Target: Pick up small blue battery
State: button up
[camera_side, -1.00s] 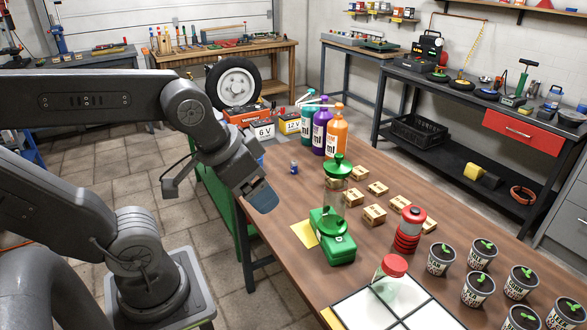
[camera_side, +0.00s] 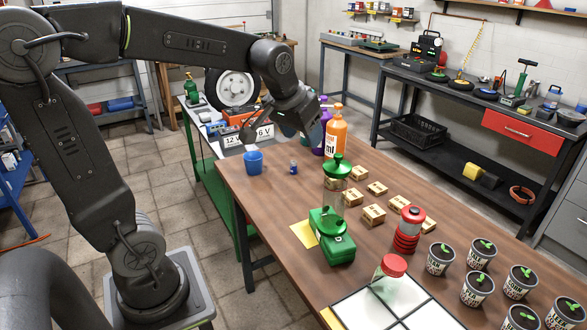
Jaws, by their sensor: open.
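The small blue battery (camera_side: 293,167) stands upright on the wooden table near its far left corner, just right of a blue cup (camera_side: 253,162). My gripper (camera_side: 318,138) is above the table, up and to the right of the battery in the picture, and apart from it. It points downward and is open, with nothing seen in it. Its fingers are small and dark here, so their detail is hard to make out. The gripper partly covers the bottles behind it.
An orange bottle (camera_side: 336,135) and a purple one stand close behind my gripper. A green dispenser (camera_side: 331,235), several small wooden boxes, a red-ringed container (camera_side: 408,229) and several plant cups fill the table's middle and right. White signs reading 12 V and 6 V (camera_side: 264,132) stand behind.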

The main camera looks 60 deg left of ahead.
jog(key=w+a+f+n+g+y, duration=0.1)
jog(key=w+a+f+n, duration=0.3)
jog(key=w+a, duration=0.65)
jog(key=n+g+y, duration=0.1)
jog(key=n, duration=0.1)
send_near(293, 161)
jog(key=x, duration=0.4)
jog(key=shift+w+f, duration=0.1)
jog(key=shift+f, duration=0.05)
jog(key=shift+x, duration=3.25)
jog(key=shift+d, duration=0.2)
jog(key=shift+c, duration=0.4)
jog(key=c, duration=0.9)
jog(key=shift+c, duration=0.2)
